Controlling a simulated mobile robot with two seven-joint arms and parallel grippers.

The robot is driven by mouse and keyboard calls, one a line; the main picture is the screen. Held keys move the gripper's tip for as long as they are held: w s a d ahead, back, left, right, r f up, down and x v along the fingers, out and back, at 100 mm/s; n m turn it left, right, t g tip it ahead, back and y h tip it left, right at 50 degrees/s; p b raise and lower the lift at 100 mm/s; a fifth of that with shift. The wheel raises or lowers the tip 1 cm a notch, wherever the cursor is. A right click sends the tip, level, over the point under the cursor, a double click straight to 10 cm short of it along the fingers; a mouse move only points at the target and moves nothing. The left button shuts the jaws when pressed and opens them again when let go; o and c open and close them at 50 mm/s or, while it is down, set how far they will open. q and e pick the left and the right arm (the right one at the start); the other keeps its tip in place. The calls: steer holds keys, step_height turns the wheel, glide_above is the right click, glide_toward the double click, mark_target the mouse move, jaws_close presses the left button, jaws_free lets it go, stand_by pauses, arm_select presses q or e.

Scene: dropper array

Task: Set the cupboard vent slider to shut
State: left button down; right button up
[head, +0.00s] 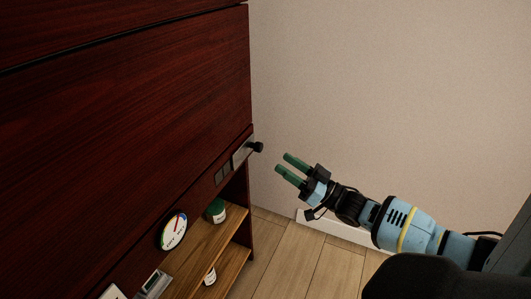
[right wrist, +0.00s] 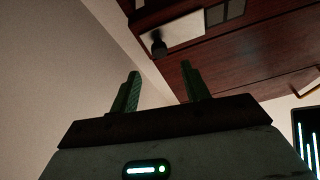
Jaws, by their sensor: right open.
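The vent slider is a pale metal plate (head: 241,154) with a dark knob (head: 257,147) at the right end of the cupboard's front strip. In the right wrist view the plate (right wrist: 187,27) and knob (right wrist: 158,45) show at the top, beyond the fingers. My right gripper (head: 282,162) is open and empty, its green fingers pointing toward the cupboard. It is just right of the knob in the head view, apart from it. The right gripper's fingertips (right wrist: 160,69) also show in the wrist view. My left gripper is not in view.
The dark red cupboard (head: 120,110) fills the left. Below, wooden shelves (head: 190,262) hold a green-and-white jar (head: 216,211) and another jar (head: 210,277). Bare wall (head: 390,90) and open floor (head: 310,270) lie to the right.

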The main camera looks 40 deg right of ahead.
mark_target(261, 148)
steer(key=b+x, duration=0.1)
steer(key=x, duration=0.6)
steer(key=shift+f, duration=0.1)
steer(key=shift+c, duration=0.3)
jaws_close()
